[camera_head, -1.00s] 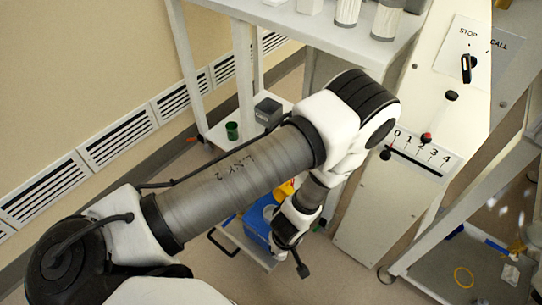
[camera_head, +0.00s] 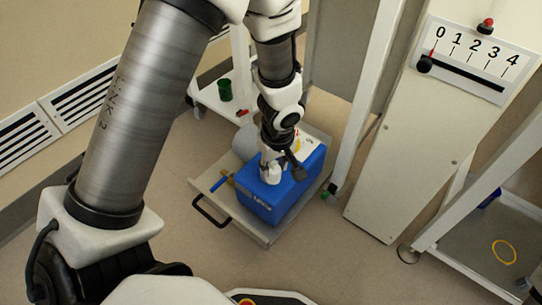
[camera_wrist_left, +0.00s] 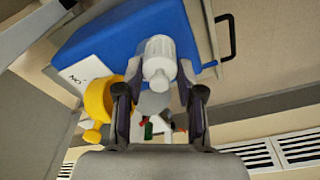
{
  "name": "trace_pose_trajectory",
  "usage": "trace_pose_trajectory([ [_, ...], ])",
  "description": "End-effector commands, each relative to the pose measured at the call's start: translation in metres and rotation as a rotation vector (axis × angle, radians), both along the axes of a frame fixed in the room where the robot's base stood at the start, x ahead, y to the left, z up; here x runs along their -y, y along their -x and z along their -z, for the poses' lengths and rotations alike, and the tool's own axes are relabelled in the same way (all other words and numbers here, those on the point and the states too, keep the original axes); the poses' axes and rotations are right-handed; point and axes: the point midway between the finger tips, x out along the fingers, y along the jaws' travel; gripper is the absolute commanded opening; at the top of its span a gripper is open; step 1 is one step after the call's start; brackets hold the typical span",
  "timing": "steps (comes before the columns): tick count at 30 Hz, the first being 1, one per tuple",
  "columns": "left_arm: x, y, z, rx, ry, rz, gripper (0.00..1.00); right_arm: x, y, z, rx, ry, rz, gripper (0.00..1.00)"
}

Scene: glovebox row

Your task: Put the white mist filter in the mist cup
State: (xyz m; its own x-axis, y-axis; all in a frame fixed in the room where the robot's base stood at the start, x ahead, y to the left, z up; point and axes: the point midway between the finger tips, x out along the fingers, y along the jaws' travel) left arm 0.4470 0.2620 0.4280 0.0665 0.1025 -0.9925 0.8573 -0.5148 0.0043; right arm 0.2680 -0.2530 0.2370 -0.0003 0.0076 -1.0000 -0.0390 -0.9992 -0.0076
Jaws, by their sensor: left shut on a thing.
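My left gripper (camera_head: 281,168) is low over a blue box (camera_head: 268,203), pointing down. It is shut on a white cylinder, apparently the white mist filter (camera_head: 271,171). In the left wrist view the white filter (camera_wrist_left: 158,62) sits between the fingertips (camera_wrist_left: 159,78), in front of the blue box (camera_wrist_left: 112,38). A yellow rounded part (camera_wrist_left: 98,100) is beside the left finger there. A grey rounded thing (camera_head: 244,142) is behind the gripper in the head view. I cannot tell which thing is the mist cup. My right gripper is not in view.
The blue box stands on a low grey tray (camera_head: 262,236) with a black handle (camera_head: 209,211). A green cup (camera_head: 225,90) is on a shelf behind. A white panel (camera_head: 410,140) with a numbered scale rises at the right. Floor is open in front.

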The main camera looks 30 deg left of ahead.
Motion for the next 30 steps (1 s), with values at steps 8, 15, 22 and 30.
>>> trace_pose_trajectory([
  [8, -0.029, -0.029, 0.003, 0.000, 0.000, -0.003, 0.14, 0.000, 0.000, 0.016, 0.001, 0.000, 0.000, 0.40],
  [15, -0.030, -0.029, 0.031, -0.002, -0.001, -0.001, 0.14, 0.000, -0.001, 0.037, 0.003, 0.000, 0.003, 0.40],
  [22, -0.029, -0.030, 0.038, 0.001, -0.001, -0.001, 0.10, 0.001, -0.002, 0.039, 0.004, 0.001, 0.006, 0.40],
  [30, -0.029, -0.030, 0.041, 0.001, -0.001, -0.001, 0.48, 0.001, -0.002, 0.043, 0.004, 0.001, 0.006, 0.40],
])
